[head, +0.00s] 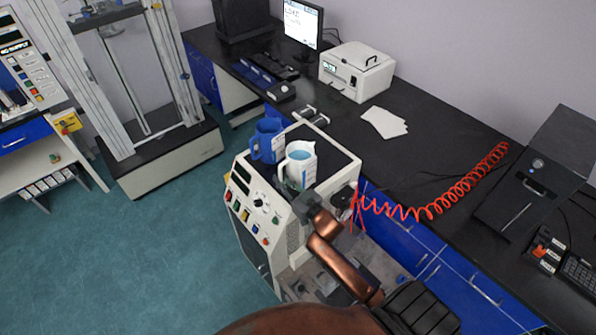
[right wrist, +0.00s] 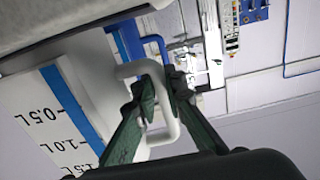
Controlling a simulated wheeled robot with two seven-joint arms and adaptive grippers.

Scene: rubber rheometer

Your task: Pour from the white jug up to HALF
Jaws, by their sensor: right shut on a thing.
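The white jug (head: 301,168) stands upright, or nearly so, over the black top of the cream machine in the head view, with pale blue liquid visible in its mouth. My right gripper (head: 290,188) is at its near side. In the right wrist view the gripper's green fingers (right wrist: 166,92) are shut on the white jug's handle (right wrist: 172,132). The jug's scale (right wrist: 62,115) shows 0.5, 1.0 and 1.5 L. A blue jug (head: 267,141) stands just behind and left of the white one. Its fill level and any HALF mark cannot be made out. My left gripper is not in view.
The cream machine (head: 265,215) has buttons on its front. A coiled red hose (head: 430,212) runs from its right side over the black bench (head: 400,165). A white box device (head: 355,72) and pale sheets (head: 384,122) are on the bench. A tall frame machine (head: 160,150) stands left.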

